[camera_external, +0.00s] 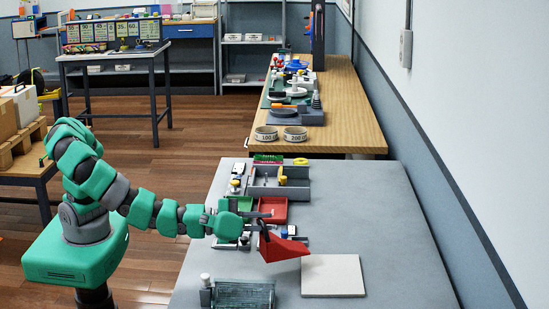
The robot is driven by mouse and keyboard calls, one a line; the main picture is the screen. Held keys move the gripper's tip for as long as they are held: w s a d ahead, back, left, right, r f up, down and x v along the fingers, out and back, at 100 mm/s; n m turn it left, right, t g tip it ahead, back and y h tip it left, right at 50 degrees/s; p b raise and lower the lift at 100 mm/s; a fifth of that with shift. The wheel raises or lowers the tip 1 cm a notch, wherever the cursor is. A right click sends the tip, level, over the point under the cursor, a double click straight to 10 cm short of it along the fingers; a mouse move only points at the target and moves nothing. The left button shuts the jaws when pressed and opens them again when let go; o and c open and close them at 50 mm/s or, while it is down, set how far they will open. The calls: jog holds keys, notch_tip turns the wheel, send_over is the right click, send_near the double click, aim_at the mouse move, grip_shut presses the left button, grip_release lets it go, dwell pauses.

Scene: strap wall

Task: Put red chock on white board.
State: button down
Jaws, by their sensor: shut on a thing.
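The red chock (283,247) is a wedge shape, held in my gripper (262,226) in the external view. My gripper is shut on its upper left part. The chock's pointed end reaches right, near the back left edge of the white board (333,276). The white board is a flat, pale square lying on the grey table (390,215), and its visible top is bare. The chock seems to be above the table, but the gap beneath it is hard to tell. The fingertips are small and partly hidden by the chock.
A ribbed glass-like block (244,294) stands at the front left of the board. Red and green trays (272,209) and a grey divided tray (280,183) with small parts lie behind my gripper. The grey table is clear to the right and behind the board.

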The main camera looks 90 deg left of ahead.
aim_at(277, 242)
jog(key=shift+w+d+f, duration=0.45)
jog(key=shift+w+f, duration=0.2)
jog(key=shift+w, duration=0.45)
jog(key=shift+w+d+f, duration=0.4)
jog(key=shift+w+f, duration=0.3)
jog(key=shift+w, duration=0.45)
jog(key=shift+w+d+f, duration=0.45)
jog(key=shift+w+f, duration=0.2)
jog(key=shift+w, duration=0.45)
jog(key=shift+f, duration=0.1)
jog(key=c, duration=1.3)
grip_release()
jog(key=shift+c, duration=0.2)
jog(key=shift+s, duration=0.2)
jog(key=s+d, duration=0.1)
jog(key=s, duration=1)
jog(key=shift+s, duration=0.25)
